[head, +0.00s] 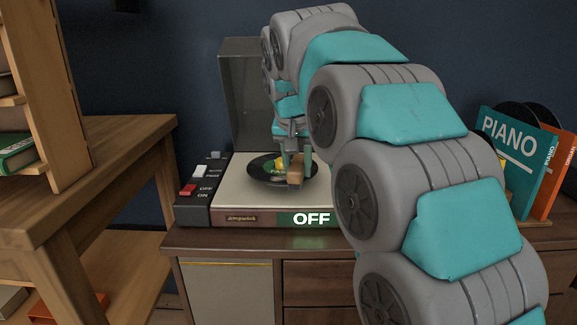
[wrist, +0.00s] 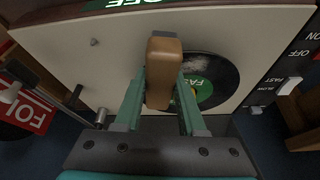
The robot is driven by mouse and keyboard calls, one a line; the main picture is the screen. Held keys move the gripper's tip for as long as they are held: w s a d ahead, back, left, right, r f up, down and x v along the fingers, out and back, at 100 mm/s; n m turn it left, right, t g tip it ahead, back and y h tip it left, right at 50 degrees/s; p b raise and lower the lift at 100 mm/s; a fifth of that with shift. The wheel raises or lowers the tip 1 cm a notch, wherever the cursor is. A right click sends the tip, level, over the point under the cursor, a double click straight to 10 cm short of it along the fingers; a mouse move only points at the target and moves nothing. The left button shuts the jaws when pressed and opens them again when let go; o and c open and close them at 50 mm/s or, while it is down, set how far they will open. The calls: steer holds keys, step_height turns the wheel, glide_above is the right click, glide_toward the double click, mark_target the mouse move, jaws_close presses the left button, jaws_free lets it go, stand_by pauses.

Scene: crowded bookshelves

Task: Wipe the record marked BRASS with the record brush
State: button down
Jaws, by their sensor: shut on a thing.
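My gripper (head: 295,163) is shut on the record brush (head: 295,176), a tan wooden block, over the front right part of a black record (head: 262,172) on the turntable (head: 238,204). In the wrist view the brush (wrist: 163,62) stands between my two teal fingers (wrist: 160,98) and hides part of the record (wrist: 228,78). The record has a green and yellow label, partly covered; its letters look like "FAS", and I cannot read BRASS. A pale dusty patch (wrist: 205,65) shows on its grooves. I cannot tell whether the brush touches the record.
The turntable's front display (head: 311,219) reads OFF. A switch panel (head: 200,190) is on its left, and a raised dark lid (head: 250,95) stands behind. A teal PIANO sleeve (head: 515,150) and an orange sleeve (head: 556,175) stand at right. A wooden shelf (head: 95,150) is at left.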

mark_target(270, 175)
steer(key=shift+w+a+p, duration=0.15)
steer(key=shift+a, duration=0.9)
steer(key=shift+w+a+p, duration=0.1)
steer(key=shift+w+a, duration=0.1)
steer(key=shift+a, duration=0.85)
steer(key=shift+w+a+p, duration=0.15)
steer(key=shift+a, duration=0.9)
steer(key=shift+r+p, duration=1.75)
steer(key=shift+r, duration=1.25)
step_height(270, 175, up, 3)
steer(key=shift+r, duration=0.1)
